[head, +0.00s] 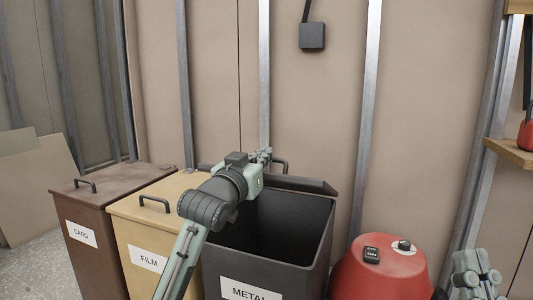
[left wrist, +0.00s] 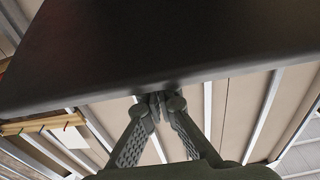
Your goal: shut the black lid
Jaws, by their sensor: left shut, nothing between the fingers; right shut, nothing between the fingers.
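The black lid (head: 310,185) belongs to the dark bin (head: 318,235) labelled METAL. It stands open at the bin's back edge, by the wall. My left gripper (head: 263,156) is shut and empty, near the lid's upper edge. In the left wrist view the lid (left wrist: 160,45) fills the upper part, and the fingertips of my left gripper (left wrist: 158,100) are together just at its edge; I cannot tell if they touch it. My left arm hides part of the bin and lid. My right gripper (head: 476,272) is shut and empty at the lower right.
Closed bins labelled FILM (head: 160,205) and CARD (head: 110,185) stand to the left. A red rounded container (head: 380,275) with a switch stands to the right of the METAL bin. A wall with metal studs is close behind. A wooden shelf (head: 510,152) is at far right.

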